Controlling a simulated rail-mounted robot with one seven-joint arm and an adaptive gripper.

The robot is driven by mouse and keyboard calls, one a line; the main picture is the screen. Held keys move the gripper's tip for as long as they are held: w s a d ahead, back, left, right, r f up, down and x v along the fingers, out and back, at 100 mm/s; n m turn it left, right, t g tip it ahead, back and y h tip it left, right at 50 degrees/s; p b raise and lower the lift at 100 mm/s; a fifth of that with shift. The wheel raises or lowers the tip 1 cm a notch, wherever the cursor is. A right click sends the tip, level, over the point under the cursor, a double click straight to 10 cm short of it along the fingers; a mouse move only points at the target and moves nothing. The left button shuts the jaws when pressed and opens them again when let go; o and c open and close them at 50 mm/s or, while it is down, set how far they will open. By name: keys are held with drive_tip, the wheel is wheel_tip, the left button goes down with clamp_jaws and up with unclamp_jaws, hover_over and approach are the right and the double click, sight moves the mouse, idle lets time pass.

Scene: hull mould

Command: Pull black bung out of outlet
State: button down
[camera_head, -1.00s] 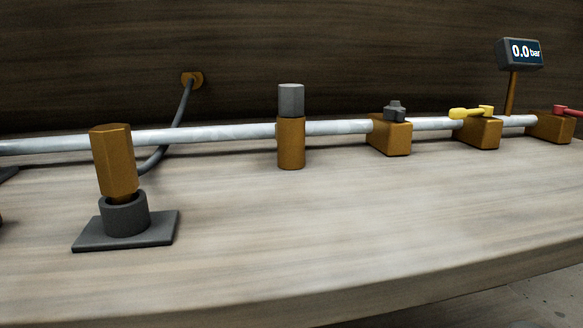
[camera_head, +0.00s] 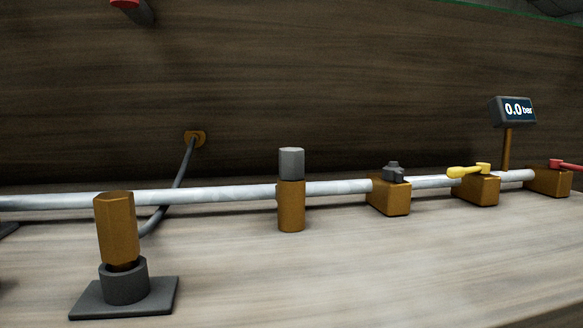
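A dark grey bung (camera_head: 291,163), the closest match to the black bung, sits upright on top of a brass outlet (camera_head: 291,207). The outlet stands on the pale pipe (camera_head: 240,194) near the middle of the head view. How deep the bung goes into the outlet is hidden. My gripper is not in view.
A brass hexagonal piece (camera_head: 117,230) stands in a dark holder (camera_head: 125,283) at front left. Valves with a grey knob (camera_head: 393,172), yellow handle (camera_head: 468,171) and red handle (camera_head: 566,165) line the pipe's right. A gauge (camera_head: 513,111) reads 0.0 bar. The bench (camera_head: 370,265) in front is clear.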

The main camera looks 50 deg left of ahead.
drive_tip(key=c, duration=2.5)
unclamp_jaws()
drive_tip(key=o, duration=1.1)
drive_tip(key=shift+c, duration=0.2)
